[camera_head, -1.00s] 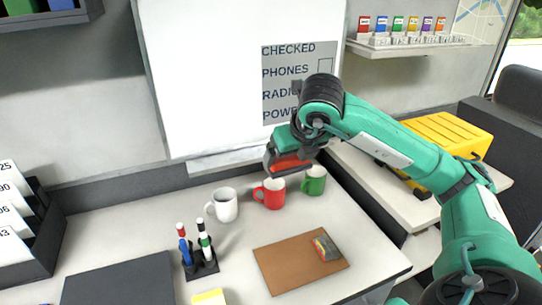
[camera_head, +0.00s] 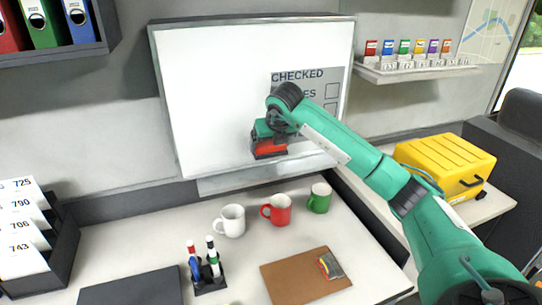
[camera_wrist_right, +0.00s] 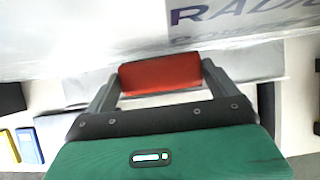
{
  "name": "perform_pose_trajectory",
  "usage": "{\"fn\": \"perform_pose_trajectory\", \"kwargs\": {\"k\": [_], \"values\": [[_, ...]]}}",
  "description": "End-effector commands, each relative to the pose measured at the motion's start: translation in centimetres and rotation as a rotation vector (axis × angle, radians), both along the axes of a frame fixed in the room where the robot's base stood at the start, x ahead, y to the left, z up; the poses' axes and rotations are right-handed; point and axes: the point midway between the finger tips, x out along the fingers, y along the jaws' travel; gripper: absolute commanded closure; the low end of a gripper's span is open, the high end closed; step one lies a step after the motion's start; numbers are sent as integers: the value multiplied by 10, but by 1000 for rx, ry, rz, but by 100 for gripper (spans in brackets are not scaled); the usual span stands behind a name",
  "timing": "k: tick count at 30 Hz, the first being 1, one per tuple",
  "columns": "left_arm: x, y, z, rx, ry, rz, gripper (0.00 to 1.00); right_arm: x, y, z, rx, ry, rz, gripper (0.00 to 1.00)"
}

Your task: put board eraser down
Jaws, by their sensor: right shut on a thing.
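The red board eraser (camera_head: 268,148) is held in front of the lower part of the whiteboard (camera_head: 212,100). My right gripper (camera_head: 266,153) is shut on it. In the right wrist view the eraser (camera_wrist_right: 158,73) sits between the two dark fingers, close to the white board surface. I cannot tell whether it touches the board. The arm and gripper hide part of the printed checklist (camera_head: 330,75). My left gripper is not in view.
White (camera_head: 231,221), red (camera_head: 276,210) and green (camera_head: 319,199) mugs stand on the desk below. A marker holder (camera_head: 208,278) and a brown mat (camera_head: 290,284) with a small coloured block (camera_head: 330,267) are nearer. A yellow case (camera_head: 445,168) stands at right.

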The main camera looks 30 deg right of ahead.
Motion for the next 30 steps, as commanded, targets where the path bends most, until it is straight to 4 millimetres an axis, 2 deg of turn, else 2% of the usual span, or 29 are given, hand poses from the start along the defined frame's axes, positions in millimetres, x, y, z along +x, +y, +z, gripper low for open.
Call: {"fn": "perform_pose_trajectory", "kwargs": {"k": [2,11,16,19,29,30], "values": [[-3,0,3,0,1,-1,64,-3,0,-14,-2,9,1,34],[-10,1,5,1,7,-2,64,-3,0,-34,-1,5,0,34],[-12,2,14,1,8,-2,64,-3,0,-58,-1,7,0,34],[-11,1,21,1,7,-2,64,1,-1,-62,-1,5,-1,34],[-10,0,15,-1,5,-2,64,1,-1,-68,-1,3,0,34],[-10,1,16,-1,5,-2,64,1,-1,-67,-1,3,0,6]]}}
